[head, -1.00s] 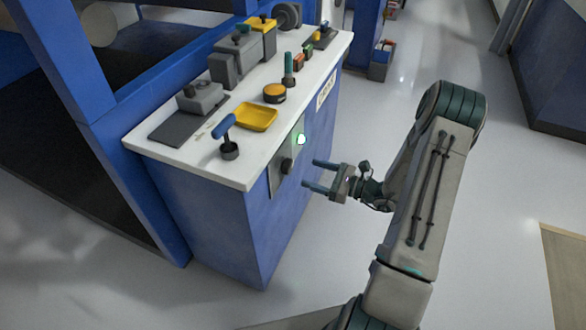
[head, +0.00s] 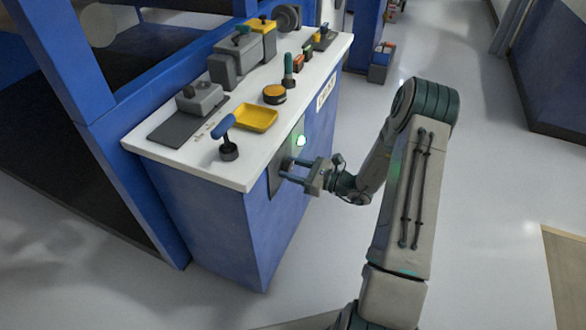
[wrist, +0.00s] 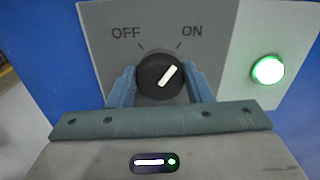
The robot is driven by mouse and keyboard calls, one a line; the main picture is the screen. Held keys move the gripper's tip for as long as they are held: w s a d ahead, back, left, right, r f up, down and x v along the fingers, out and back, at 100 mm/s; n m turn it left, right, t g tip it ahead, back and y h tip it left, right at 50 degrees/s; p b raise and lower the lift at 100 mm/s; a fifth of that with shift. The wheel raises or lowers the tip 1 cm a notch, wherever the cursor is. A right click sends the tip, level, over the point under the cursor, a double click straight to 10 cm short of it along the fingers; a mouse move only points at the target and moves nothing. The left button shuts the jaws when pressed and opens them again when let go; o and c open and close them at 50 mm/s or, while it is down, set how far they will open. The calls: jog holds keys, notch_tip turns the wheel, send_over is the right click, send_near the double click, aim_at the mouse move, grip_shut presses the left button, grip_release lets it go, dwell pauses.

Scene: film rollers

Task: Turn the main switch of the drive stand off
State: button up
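The main switch (wrist: 160,75) is a round black knob with a white pointer line on a grey plate marked OFF at upper left and ON at upper right. The pointer tilts up to the right, toward ON. A green lamp (wrist: 268,69) glows to its right; it also shows in the head view (head: 301,141). My gripper (wrist: 159,88) has one blue finger on each side of the knob. The fingers stand apart; whether they touch the knob I cannot tell. In the head view my gripper (head: 287,169) is at the stand's side, and its fingertips hide most of the knob.
The drive stand (head: 205,225) is a blue cabinet with a white top. On top are a blue-handled lever (head: 226,138), a yellow tray (head: 256,118) and an orange button (head: 274,94).

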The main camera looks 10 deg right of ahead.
dwell(0.3)
jog(key=n+b, duration=0.1)
jog(key=n, duration=0.1)
jog(key=n+b, duration=0.1)
jog(key=b, duration=0.1)
jog(key=shift+s+f+n, duration=0.1)
jog(key=shift+f+n, duration=0.1)
jog(key=shift+n, duration=0.2)
jog(key=n+b, duration=0.3)
jog(key=shift+f+n, duration=0.1)
jog(key=shift+n, duration=0.3)
jog(key=n+b, duration=0.4)
jog(key=shift+a, duration=0.1)
jog(key=shift+s+n+b, duration=0.1)
jog(key=shift+n+b, duration=1)
jog(key=shift+b, duration=0.3)
jog(key=o, duration=1)
